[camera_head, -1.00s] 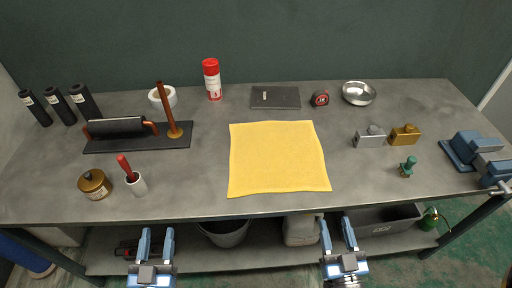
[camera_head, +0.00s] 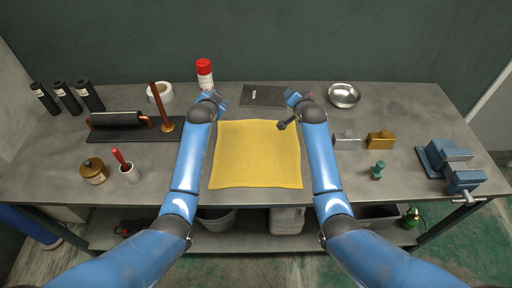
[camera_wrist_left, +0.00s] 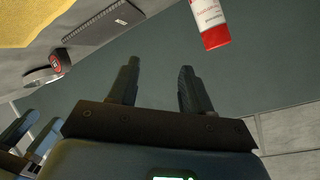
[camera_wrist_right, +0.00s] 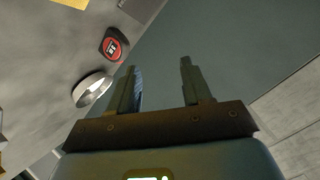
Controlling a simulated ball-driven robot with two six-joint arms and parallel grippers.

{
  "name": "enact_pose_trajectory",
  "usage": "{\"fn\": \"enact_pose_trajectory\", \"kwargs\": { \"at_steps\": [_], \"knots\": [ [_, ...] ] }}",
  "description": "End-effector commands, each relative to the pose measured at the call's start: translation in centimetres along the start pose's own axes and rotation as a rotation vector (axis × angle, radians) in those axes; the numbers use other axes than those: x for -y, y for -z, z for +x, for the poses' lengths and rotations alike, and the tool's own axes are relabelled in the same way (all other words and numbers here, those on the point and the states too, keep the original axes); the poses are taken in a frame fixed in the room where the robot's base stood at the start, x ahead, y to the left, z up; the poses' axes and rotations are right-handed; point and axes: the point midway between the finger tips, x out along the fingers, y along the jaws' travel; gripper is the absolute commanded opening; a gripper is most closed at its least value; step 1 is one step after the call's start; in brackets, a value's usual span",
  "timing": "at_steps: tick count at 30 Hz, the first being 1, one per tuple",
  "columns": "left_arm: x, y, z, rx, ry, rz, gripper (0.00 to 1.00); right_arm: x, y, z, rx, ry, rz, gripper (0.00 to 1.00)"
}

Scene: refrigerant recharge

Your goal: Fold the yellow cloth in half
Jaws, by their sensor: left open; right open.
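The yellow cloth (camera_head: 258,155) lies flat and spread out, roughly square, in the middle of the bench. A corner of the cloth shows in the left wrist view (camera_wrist_left: 30,18). My left gripper (camera_head: 214,97) is past the cloth's far left corner, near the red-capped can. Its fingers are apart and empty in the left wrist view (camera_wrist_left: 158,85). My right gripper (camera_head: 292,97) is by the cloth's far right corner, near the dark notebook. Its fingers are apart and empty in the right wrist view (camera_wrist_right: 160,82). My forearms flank the cloth and hide parts of its surroundings.
The red-capped can (camera_head: 204,75), dark notebook (camera_head: 262,95) and metal bowl (camera_head: 344,95) stand behind the cloth. A copper pipe stand (camera_head: 163,110) is left; brass block (camera_head: 380,140), green fitting (camera_head: 377,171) and blue vise (camera_head: 448,163) are right. Bench in front of the cloth is clear.

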Motion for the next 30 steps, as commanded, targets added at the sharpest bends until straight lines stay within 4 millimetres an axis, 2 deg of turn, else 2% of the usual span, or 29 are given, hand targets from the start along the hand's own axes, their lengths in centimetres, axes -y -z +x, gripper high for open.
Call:
{"fn": "enact_pose_trajectory", "kwargs": {
  "at_steps": [1, 3, 5, 8, 12, 15, 18, 21, 30],
  "knots": [
    [0.8, 1.7, 0.6, 0.063, -0.053, 0.065, 0.49, 1.5, 1.2, 0.6, 0.062, -0.055, 0.072, 0.49],
    [0.7, 2.1, 1.2, 0.177, -0.161, 0.178, 0.49, 1.9, 1.2, 1.2, 0.167, -0.172, 0.198, 0.49],
    [0.1, 1.6, 1.1, 0.272, -0.269, 0.275, 0.49, 1.5, 0.4, 1.1, 0.249, -0.291, 0.308, 0.49],
    [-1.8, -0.8, 0.0, 0.412, -0.467, 0.42, 0.49, -0.4, -1.9, 0.1, 0.357, -0.512, 0.474, 0.49],
    [-4.7, -5.0, -2.7, 0.546, -0.736, 0.577, 0.49, -3.9, -5.7, -2.7, 0.437, -0.81, 0.654, 0.49],
    [-5.9, -6.8, -4.5, 0.585, -0.876, 0.658, 0.49, -5.3, -7.2, -4.5, 0.444, -0.962, 0.748, 0.49],
    [-6.3, -7.4, -5.6, 0.59, -0.953, 0.712, 0.49, -5.8, -7.8, -5.6, 0.429, -1.044, 0.812, 0.49],
    [-6.6, -7.8, -5.8, 0.585, -0.982, 0.74, 0.49, -6.1, -8.1, -5.8, 0.416, -1.075, 0.845, 0.49],
    [-8.2, -10.1, -4.5, 0.581, -0.988, 0.75, 0.49, -8.0, -10.2, -4.5, 0.409, -1.081, 0.857, 0.49]
  ]
}}
